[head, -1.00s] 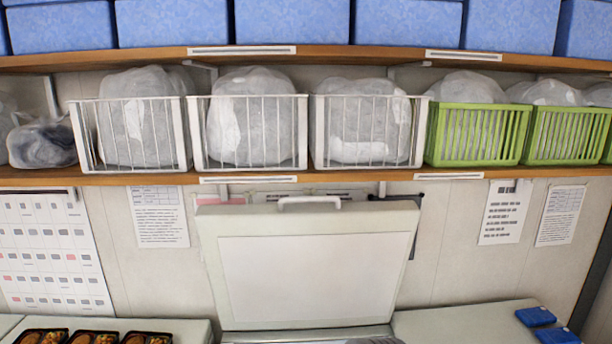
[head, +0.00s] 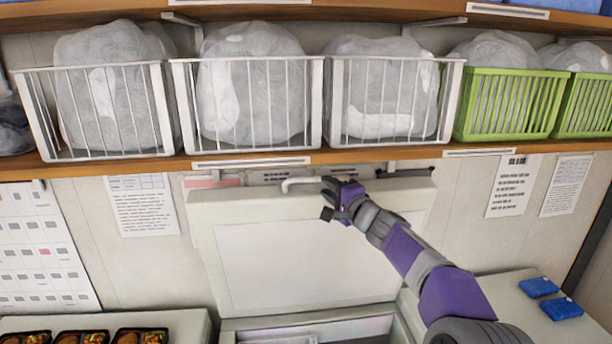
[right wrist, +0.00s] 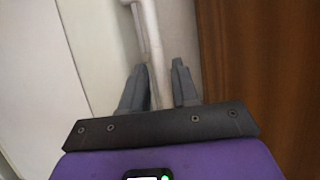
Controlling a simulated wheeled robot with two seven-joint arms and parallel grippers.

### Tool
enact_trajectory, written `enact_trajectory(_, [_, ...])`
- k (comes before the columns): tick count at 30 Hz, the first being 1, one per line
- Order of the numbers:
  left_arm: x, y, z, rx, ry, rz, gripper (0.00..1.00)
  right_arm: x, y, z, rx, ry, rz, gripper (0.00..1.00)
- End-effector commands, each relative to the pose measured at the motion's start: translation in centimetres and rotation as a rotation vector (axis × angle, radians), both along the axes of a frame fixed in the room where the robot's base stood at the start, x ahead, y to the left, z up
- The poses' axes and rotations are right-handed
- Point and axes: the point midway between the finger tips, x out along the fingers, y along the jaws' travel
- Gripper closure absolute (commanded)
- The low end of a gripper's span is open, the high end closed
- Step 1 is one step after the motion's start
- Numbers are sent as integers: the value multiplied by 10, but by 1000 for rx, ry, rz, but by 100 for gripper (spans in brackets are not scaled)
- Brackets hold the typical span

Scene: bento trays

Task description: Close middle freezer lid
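The middle freezer lid (head: 310,255) is a white panel standing raised against the wall behind the freezer opening (head: 315,328). Its handle (head: 298,183) is a white bar on the top edge. My right gripper (head: 335,190) is at the right end of that handle. In the right wrist view the handle (right wrist: 150,35) runs between the two grey fingers (right wrist: 160,85), which lie close on both sides of it, with little gap visible. The fingertip contact is partly hidden in the head view. My left gripper is not in view.
A wooden shelf (head: 390,150) with white wire baskets (head: 245,150) and green baskets (head: 510,110) hangs close above the lid. Bento trays (head: 80,337) are at the lower left. Blue packs (head: 560,308) lie on the white top at right.

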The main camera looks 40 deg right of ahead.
Motion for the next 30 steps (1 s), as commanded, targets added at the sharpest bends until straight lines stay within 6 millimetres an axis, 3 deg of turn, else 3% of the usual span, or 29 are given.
enact_trajectory(9, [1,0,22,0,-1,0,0,46,-3,0,2,7,4,71])
enact_trajectory(15, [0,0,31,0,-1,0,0,67,-6,0,2,6,3,71])
enact_trajectory(26, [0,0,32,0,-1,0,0,73,-6,-2,2,5,3,71])
enact_trajectory(30, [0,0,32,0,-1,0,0,72,-6,-2,2,5,3,87])
